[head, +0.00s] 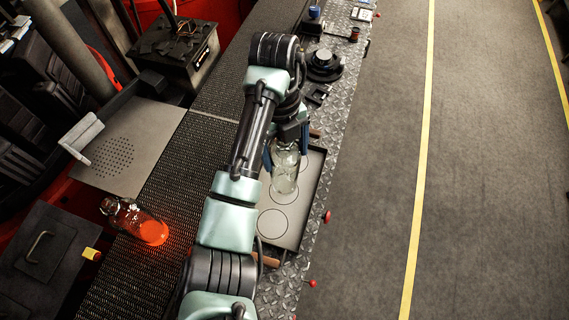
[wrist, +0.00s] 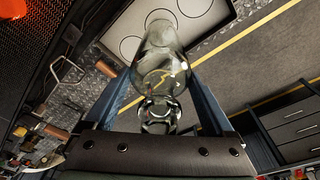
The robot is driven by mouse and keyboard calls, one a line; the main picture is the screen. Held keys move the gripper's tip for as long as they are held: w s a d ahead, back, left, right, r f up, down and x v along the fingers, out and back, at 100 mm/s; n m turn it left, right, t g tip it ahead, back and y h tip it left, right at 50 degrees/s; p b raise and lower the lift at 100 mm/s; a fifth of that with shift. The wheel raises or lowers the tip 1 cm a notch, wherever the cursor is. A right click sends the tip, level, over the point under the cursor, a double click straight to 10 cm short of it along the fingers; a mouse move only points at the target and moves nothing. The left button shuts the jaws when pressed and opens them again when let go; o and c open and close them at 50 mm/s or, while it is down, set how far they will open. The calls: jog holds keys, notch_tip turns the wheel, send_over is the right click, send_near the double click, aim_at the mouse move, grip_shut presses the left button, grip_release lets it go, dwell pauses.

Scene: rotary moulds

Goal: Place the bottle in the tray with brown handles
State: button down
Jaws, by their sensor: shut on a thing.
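A clear glass bottle (head: 285,170) is held upright between the blue fingers of my gripper (head: 285,150). In the wrist view the bottle (wrist: 161,72) sits between the two fingers of my gripper (wrist: 160,90), with its base toward the tray. The grey tray (head: 312,190) with marked circles and brown handles lies below and around the bottle in the head view. The tray also shows in the wrist view (wrist: 110,38). I cannot tell whether the bottle's base touches the tray. My arm hides the tray's left side.
A black round device (head: 323,65) and small items sit on the metal ledge beyond the tray. The floor (head: 480,180) at right is clear.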

jog(key=shift+f, duration=1.8)
jog(key=shift+f, duration=0.15)
grip_release()
jog(key=r+p, duration=0.1)
jog(key=r, duration=0.2)
jog(key=w+r+p, duration=0.1)
jog(key=r, duration=0.3)
jog(key=a+r+p, duration=0.1)
jog(key=r, duration=0.3)
jog(key=shift+w, duration=0.25)
jog(key=shift+r, duration=0.55)
